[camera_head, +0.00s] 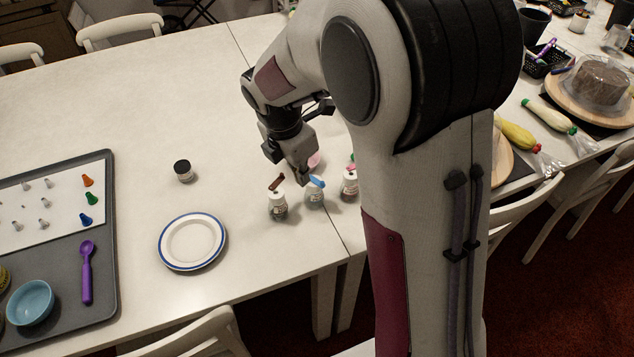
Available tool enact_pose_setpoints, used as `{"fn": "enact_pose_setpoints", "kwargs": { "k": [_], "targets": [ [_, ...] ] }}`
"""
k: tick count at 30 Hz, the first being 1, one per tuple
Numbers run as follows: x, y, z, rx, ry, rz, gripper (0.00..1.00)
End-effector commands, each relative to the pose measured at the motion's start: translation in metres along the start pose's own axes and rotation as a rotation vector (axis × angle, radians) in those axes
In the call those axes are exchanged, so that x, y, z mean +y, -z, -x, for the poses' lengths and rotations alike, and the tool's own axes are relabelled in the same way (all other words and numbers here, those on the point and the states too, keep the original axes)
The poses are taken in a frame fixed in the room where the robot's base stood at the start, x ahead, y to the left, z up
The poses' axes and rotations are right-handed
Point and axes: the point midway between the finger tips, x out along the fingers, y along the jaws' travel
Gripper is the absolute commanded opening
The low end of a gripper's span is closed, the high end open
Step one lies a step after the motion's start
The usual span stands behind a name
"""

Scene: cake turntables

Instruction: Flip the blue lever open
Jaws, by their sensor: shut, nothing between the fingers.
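Several small bottles with coloured tops stand on the white table in the head view. The middle one carries the blue lever (317,182), which slants up to the left on the white cap of its bottle (314,197). My gripper (303,179) is shut and empty, pointing down at the lever's left end. I cannot tell whether it touches the lever. A bottle with a brown lever (277,204) stands just to the left. A pink item (314,160) shows behind my gripper.
A blue-rimmed plate (192,241) and a dark jar (183,171) stand to the left. A grey tray (103,250) holds piping tips, a purple scoop and a blue bowl. The table between jar and far edge is clear.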

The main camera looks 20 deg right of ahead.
Motion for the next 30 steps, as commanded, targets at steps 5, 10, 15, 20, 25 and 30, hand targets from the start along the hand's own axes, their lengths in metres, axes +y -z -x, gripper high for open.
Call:
{"fn": "enact_pose_setpoints", "kwargs": {
  "k": [5,10,15,20,25,30],
  "targets": [
    [0.003,-0.003,0.001,-0.009,-0.01,0.165,0.0],
    [0.004,-0.003,0.001,-0.01,-0.011,0.242,0.0],
    [0.004,-0.003,0.001,-0.01,-0.011,0.256,0.0],
    [0.004,-0.003,0.001,-0.01,-0.011,0.255,0.0],
    [0.003,-0.003,-0.001,-0.01,-0.01,0.254,0.0],
    [0.003,-0.003,-0.009,-0.01,-0.009,0.254,0.0]
  ]
}}
